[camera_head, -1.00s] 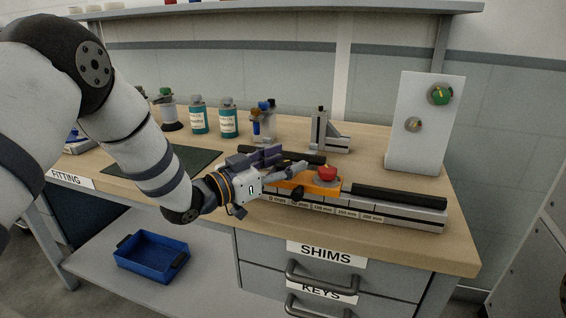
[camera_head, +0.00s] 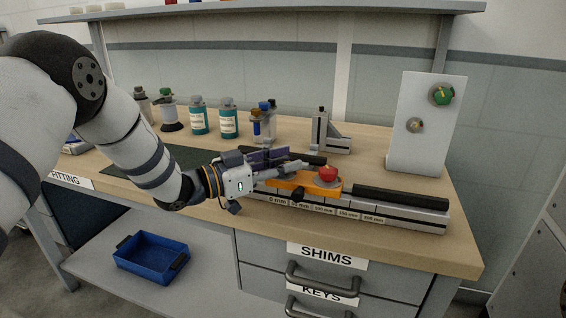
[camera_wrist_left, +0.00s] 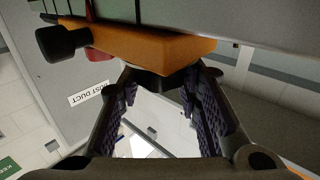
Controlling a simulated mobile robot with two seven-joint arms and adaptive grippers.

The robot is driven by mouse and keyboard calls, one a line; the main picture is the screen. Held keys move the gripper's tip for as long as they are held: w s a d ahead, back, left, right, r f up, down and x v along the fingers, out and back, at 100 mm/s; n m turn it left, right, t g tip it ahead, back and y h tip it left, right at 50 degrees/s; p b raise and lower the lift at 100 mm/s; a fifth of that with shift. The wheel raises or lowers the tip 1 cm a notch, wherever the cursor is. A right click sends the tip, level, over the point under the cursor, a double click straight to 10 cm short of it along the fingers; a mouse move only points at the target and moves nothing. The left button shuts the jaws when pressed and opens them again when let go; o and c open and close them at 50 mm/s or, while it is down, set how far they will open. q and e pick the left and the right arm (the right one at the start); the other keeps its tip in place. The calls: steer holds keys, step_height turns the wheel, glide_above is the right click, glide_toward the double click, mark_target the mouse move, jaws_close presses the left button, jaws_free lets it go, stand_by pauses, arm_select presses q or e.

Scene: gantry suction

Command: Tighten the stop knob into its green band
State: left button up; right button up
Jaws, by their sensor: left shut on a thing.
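An orange carriage (camera_head: 290,181) sits on the grey rail with the millimetre scale (camera_head: 345,213). A red round cap on a grey base (camera_head: 327,174) is on its top, and a black knob (camera_head: 298,194) sticks out of its front. My left gripper (camera_head: 288,166) reaches in from the left at the carriage. In the left wrist view its fingers (camera_wrist_left: 162,78) are shut on a dark part at the orange carriage's (camera_wrist_left: 150,45) end; the black knob (camera_wrist_left: 62,43) is apart from them, to the left. I cannot make out a green band on the knob. My right gripper is not in view.
A white panel (camera_head: 425,130) with a green knob (camera_head: 442,95) stands at the back right. Teal bottles (camera_head: 228,120) and a grey angle bracket (camera_head: 322,135) stand behind the rail. A dark mat (camera_head: 190,156) lies to the left. A blue bin (camera_head: 150,257) is on the lower shelf.

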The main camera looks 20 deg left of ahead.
arm_select(q)
steer(key=o, duration=1.2)
steer(key=v, duration=1.2)
